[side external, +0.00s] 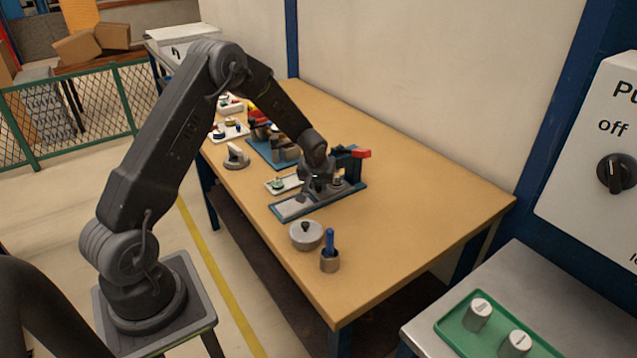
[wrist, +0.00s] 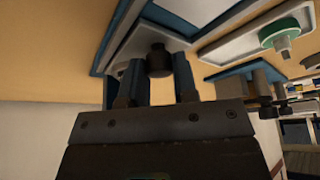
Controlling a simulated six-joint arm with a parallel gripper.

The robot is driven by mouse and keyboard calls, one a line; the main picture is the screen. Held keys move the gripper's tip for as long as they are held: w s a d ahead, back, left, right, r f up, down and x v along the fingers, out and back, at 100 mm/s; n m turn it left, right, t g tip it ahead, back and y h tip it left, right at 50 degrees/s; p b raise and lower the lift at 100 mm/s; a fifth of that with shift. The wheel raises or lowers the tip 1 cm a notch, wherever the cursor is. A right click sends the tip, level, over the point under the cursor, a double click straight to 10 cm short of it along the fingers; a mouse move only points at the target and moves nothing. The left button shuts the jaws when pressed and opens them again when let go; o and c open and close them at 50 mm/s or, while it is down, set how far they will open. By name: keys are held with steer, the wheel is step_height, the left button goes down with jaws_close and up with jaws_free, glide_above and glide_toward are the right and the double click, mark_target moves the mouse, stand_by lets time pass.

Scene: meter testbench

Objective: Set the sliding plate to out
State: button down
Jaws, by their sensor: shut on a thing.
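The sliding plate (wrist: 128,48) is light grey and carries a dark round knob (wrist: 158,61). It sits on a blue-framed fixture (side external: 322,201) near the middle of the bench. My gripper (wrist: 158,82) is shut on the knob, one finger on each side of it in the wrist view. In the side external view my gripper (side external: 318,180) is low over the fixture, and it hides part of the plate and the knob. The front end of the fixture shows a bare light surface (side external: 293,207). How far the plate stands along its track is hard to tell.
A red-ended lever (side external: 361,153) stands at the fixture's back. A white tray with a green round part (side external: 277,184) lies close on the left. A lidded grey pot (side external: 306,235) and a cup with a blue handle (side external: 329,262) stand in front. The bench's right side is clear.

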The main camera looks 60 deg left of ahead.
steer(key=s, duration=1)
steer(key=c, duration=0.9)
jaws_free()
steer(key=v, duration=1.4)
